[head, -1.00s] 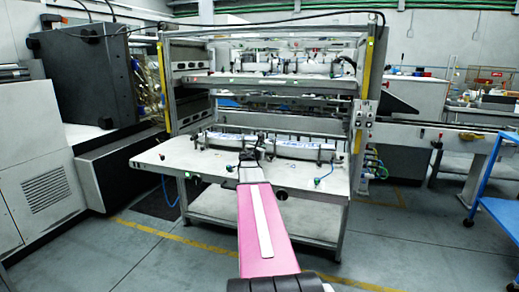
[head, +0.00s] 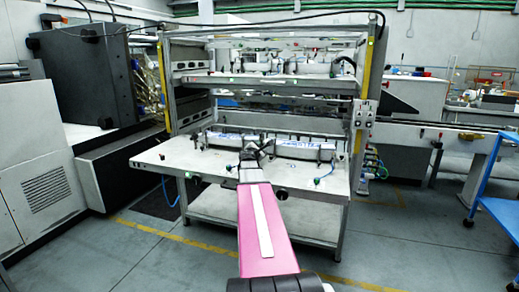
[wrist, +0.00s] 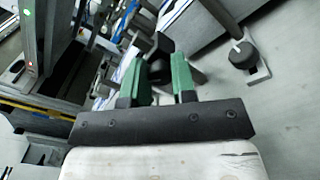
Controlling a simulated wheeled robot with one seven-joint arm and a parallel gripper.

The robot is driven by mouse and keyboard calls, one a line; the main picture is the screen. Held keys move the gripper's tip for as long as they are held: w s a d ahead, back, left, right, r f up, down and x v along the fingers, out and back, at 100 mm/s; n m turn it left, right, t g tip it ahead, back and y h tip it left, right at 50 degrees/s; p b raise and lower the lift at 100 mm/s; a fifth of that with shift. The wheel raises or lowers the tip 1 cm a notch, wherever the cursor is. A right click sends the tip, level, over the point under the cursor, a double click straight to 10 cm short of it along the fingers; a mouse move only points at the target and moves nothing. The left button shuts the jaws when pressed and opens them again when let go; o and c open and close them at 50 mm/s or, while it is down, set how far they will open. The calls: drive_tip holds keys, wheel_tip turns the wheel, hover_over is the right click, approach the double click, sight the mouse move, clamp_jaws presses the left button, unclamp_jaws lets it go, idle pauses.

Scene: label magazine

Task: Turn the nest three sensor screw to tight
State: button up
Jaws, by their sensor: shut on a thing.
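My gripper (wrist: 160,78) has two green fingers, closed on a black screw knob (wrist: 158,70) that shows between them in the wrist view. The fingers hide part of the knob, and I cannot read its nest number or how tight it is. In the head view my gripper (head: 257,149) is at the middle of the machine's table, among the white nests. A second black knob (wrist: 242,55) stands on a small metal bracket to the right in the wrist view, apart from the fingers.
The white machine table (head: 170,158) has a row of nests along its back, with white rolls or labels at right (head: 303,150). Frame posts and an upper shelf (head: 262,79) stand above it. A blue cart (head: 497,205) is at the right edge.

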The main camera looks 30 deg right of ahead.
drive_tip(key=m, duration=0.3)
drive_tip(key=shift+m, duration=2.1)
drive_tip(key=shift+s+d, duration=0.1)
drive_tip(key=o, duration=0.7)
drive_tip(key=shift+c, duration=0.2)
drive_tip(key=v, duration=1.1)
